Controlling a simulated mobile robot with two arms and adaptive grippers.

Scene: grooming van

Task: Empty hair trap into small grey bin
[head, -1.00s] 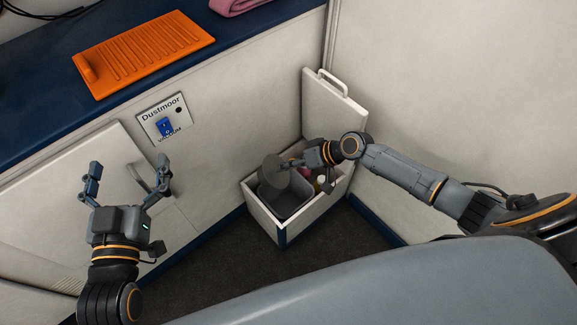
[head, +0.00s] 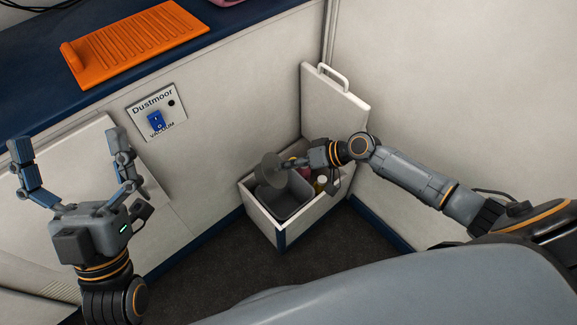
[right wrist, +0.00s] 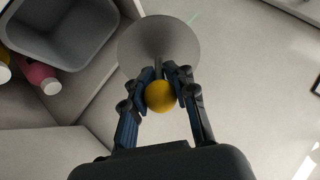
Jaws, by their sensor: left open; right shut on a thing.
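The hair trap (head: 270,172) is a grey disc with a yellow knob, which shows in the right wrist view (right wrist: 160,96). My right gripper (head: 305,161) is shut on its stem by the knob and holds the disc tilted over the back left of the small grey bin (head: 290,210). No hair can be made out on the side of the disc I see. My left gripper (head: 70,150) is open and empty in front of the white cabinet.
The open drawer (head: 262,224) also holds a pink bottle (right wrist: 38,76) and a yellowish bottle right of the bin. A white panel with a handle (head: 335,100) stands behind it. A vacuum switch plate (head: 170,118) and an orange mat (head: 140,42) are at left.

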